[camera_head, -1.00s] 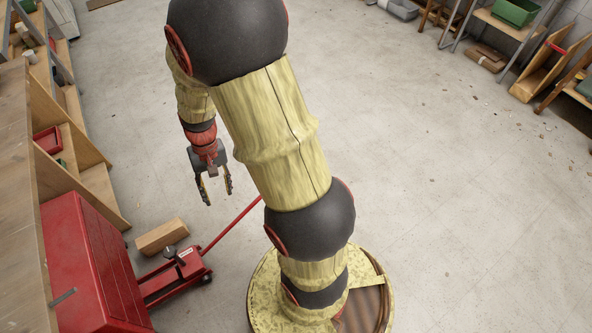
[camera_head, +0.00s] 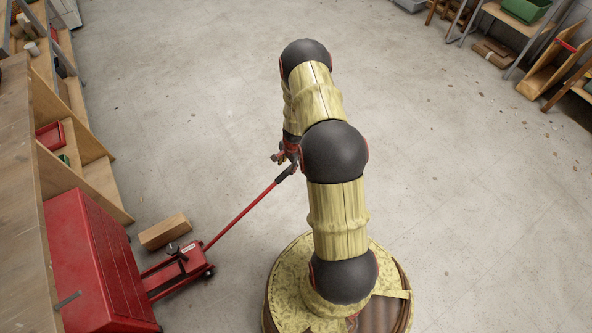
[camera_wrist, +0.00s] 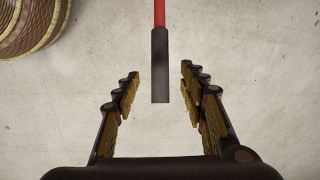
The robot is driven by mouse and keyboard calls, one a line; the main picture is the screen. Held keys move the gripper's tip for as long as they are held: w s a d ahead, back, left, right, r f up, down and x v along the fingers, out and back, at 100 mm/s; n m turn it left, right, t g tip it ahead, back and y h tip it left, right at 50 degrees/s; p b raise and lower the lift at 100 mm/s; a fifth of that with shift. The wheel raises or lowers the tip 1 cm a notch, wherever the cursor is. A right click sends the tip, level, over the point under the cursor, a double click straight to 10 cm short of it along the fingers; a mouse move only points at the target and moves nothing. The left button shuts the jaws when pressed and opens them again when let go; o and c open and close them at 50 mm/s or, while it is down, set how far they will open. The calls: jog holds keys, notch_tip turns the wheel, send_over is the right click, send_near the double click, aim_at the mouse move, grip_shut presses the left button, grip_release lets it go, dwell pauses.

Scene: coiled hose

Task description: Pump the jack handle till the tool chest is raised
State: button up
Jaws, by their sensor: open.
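The red jack (camera_head: 178,268) stands on the floor at the left, its front end at the red tool chest (camera_head: 95,265). Its long red handle (camera_head: 240,214) slants up to the right and ends in a black grip (camera_head: 285,174). My gripper (camera_head: 284,158) is at the grip end, partly hidden by my arm. In the wrist view my gripper (camera_wrist: 160,98) is open, and the black grip (camera_wrist: 160,68) points down between the two fingers, with a gap on each side. The handle (camera_wrist: 159,12) runs up out of that view. Whether the chest is lifted off the floor cannot be told.
A wooden block (camera_head: 164,231) lies beside the jack. A wooden bench (camera_head: 22,210) and shelves (camera_head: 75,150) line the left side. The middle floor is clear.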

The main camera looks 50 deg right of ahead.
aim_at(287, 171)
jog(key=shift+d+f, duration=0.2)
jog(key=f+b, duration=0.1)
jog(key=f, duration=0.1)
jog(key=w+f+b, duration=0.1)
jog(key=f, duration=0.2)
jog(key=f+b, duration=0.1)
jog(key=f, duration=0.1)
jog(key=shift+w+f, duration=0.15)
jog(key=shift+f, duration=0.1)
jog(key=shift+c, duration=1)
jog(key=shift+r, duration=0.1)
grip_shut()
